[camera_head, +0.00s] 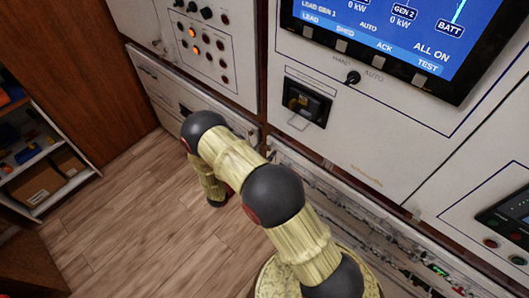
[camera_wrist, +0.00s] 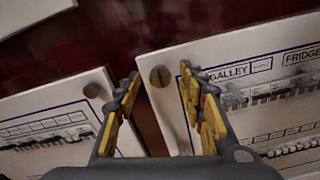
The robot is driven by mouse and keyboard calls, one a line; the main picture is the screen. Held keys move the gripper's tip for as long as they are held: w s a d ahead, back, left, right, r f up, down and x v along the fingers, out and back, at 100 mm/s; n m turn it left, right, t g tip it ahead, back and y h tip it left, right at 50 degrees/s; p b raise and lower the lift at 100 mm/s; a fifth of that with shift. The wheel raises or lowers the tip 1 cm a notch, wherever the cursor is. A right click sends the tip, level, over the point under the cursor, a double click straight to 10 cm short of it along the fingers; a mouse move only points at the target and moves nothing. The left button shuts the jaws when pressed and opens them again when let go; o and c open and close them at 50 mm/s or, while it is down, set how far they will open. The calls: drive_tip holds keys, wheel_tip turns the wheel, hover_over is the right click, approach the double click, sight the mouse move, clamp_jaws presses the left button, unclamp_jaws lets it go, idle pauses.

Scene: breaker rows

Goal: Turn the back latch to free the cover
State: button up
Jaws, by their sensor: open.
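A white breaker cover labelled GALLEY and FRIDGE (camera_wrist: 250,62) fills the right of the wrist view. Near its upper left corner is a round, slotted, brass-coloured latch (camera_wrist: 160,76). A second white cover (camera_wrist: 48,108) lies to the left, with a similar round latch (camera_wrist: 92,90) at its upper right corner. My gripper (camera_wrist: 160,72) is open, its yellow-padded fingers either side of the GALLEY cover's latch in the picture. I cannot tell whether they touch it. In the head view my gripper is hidden or too unclear to make out.
A dark red surface (camera_wrist: 95,45) shows between and beyond the covers. In the head view, a white console with a screen (camera_head: 390,35) stands at the right, a panel with indicator lights (camera_head: 205,40) at the back, and a shelf (camera_head: 60,165) at the left. Wooden floor (camera_head: 130,220) is clear.

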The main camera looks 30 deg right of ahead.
drive_tip(key=shift+d, duration=0.1)
drive_tip(key=shift+c, duration=0.9)
clamp_jaws()
